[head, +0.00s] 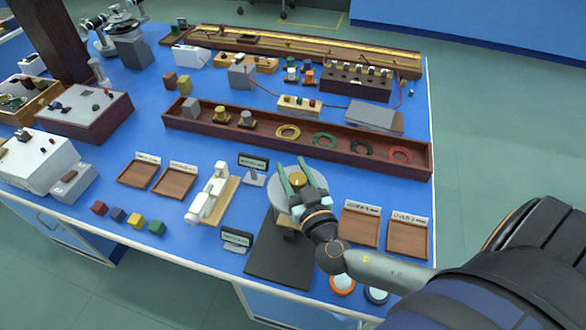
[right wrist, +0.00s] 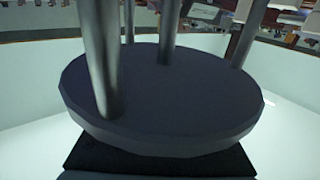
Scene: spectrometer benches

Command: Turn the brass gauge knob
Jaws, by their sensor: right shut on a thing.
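The brass gauge knob (head: 298,180) shows as a small golden spot at the middle of a round grey dial (head: 284,205), which stands over a black mat near the bench's front. My right gripper (head: 295,176) reaches over the dial from the lower right. Its two greenish fingers lie on either side of the knob and are shut on it. The fingers and wrist hide part of the dial. The right wrist view shows a dark round disc (right wrist: 165,105) with grey uprights in front of it; the knob cannot be made out there. My left gripper is not in view.
A white instrument (head: 208,195) on a wooden base stands left of the dial. Two wooden trays (head: 408,240) lie to its right. A long brown rack (head: 270,140) with colored rings runs behind. The black mat (head: 275,262) is bare in front.

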